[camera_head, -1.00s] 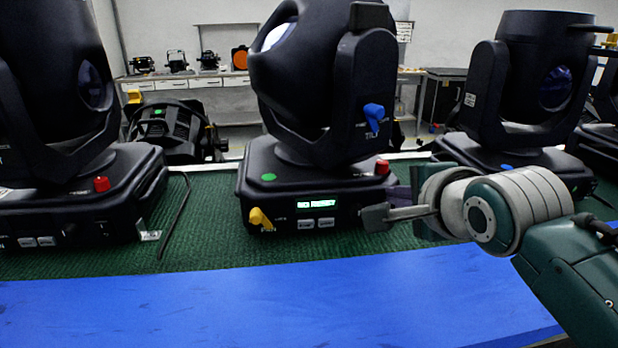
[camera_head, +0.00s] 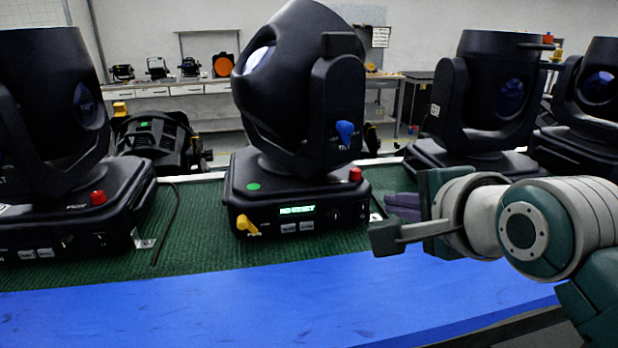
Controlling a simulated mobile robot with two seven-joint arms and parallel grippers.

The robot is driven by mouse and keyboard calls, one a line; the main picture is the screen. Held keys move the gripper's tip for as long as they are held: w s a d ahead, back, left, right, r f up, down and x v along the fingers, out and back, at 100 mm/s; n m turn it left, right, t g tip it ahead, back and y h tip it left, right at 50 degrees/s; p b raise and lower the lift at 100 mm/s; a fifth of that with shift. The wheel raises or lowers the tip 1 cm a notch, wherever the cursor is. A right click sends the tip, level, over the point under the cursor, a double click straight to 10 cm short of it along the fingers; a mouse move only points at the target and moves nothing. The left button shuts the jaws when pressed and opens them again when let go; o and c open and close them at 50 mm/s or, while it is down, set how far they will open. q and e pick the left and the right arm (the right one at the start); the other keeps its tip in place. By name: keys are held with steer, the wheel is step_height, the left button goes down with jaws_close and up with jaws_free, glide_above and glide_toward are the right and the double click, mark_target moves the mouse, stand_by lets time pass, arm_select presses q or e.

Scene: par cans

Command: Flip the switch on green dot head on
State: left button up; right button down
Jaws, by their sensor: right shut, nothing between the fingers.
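The moving head with the green dot (camera_head: 253,187) stands in the middle on its black base (camera_head: 280,195). Its small display (camera_head: 297,211) is lit, with green text. A yellow knob (camera_head: 246,227) sits at the front left of the base, a red knob (camera_head: 355,174) at its right corner, and a blue knob (camera_head: 345,132) on the yoke. My right gripper (camera_head: 389,222) is shut and empty, in front and to the right of the base, apart from the knobs. My left gripper is out of view.
Another black head (camera_head: 50,110) with a red knob (camera_head: 98,198) stands at left. More heads (camera_head: 490,95) stand at right. A cable (camera_head: 168,225) lies on the green mat (camera_head: 200,235). The blue strip (camera_head: 230,310) in front is clear.

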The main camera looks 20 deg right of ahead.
steer(key=v, duration=0.3)
steer(key=shift+r, duration=0.4)
steer(key=s+a+f+n+g+y+p, duration=0.2)
steer(key=s+a+f+n+g, duration=0.15)
steer(key=s+n, duration=0.7)
steer(key=s+a+f+n+g+y+p, duration=0.15)
steer(key=s+a+n+g, duration=0.35)
steer(key=s+n, duration=0.6)
step_height(320, 180, up, 35)
steer(key=w+n+p, duration=0.1)
steer(key=p, duration=3.3)
steer(key=shift+w+d+f+p, duration=0.2)
steer(key=shift+p, duration=0.15)
steer(key=shift+h, duration=0.25)
